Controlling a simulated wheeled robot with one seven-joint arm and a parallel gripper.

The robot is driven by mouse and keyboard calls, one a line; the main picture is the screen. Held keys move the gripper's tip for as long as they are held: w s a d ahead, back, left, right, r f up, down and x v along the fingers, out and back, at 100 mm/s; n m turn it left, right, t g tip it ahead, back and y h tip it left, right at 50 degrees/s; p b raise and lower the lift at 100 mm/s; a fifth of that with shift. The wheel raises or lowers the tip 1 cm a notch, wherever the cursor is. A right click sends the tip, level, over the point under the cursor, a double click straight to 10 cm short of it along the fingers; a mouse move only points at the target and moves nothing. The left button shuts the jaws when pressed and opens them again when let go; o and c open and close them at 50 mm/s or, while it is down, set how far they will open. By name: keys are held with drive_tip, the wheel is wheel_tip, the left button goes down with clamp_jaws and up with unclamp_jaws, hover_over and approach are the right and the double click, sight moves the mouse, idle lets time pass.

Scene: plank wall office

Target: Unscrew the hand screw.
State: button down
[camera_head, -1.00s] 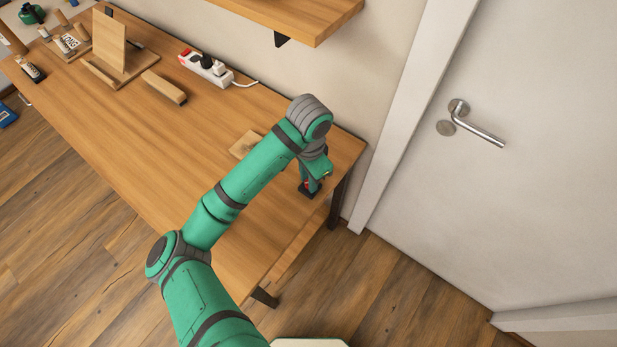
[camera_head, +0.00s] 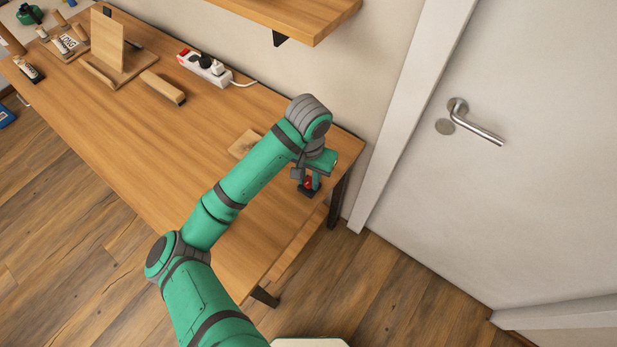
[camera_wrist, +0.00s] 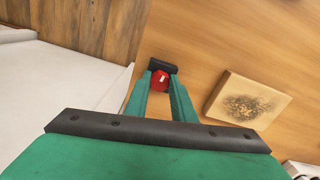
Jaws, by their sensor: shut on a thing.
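The hand screw shows in the wrist view as a red knob (camera_wrist: 160,81) with a small white mark, beside a dark block (camera_wrist: 162,66). In the head view the red knob (camera_head: 308,184) is small and partly covered, above its dark base (camera_head: 307,192) at the right end of the table. My gripper (camera_wrist: 161,84) points down at the knob, with one green finger on each side of it, shut on it. The screw's thread is hidden.
A wooden block with a dark scorched patch (camera_wrist: 250,103) lies close beside my gripper on the wooden table (camera_head: 150,120). A power strip (camera_head: 207,68) lies farther back near the wall. A door (camera_head: 520,130) stands at the right.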

drive_tip(key=shift+d, duration=0.1)
drive_tip(key=n, duration=0.5)
drive_tip(key=shift+d, duration=0.1)
drive_tip(key=shift+w, duration=0.1)
drive_tip(key=c, duration=1.6)
unclamp_jaws()
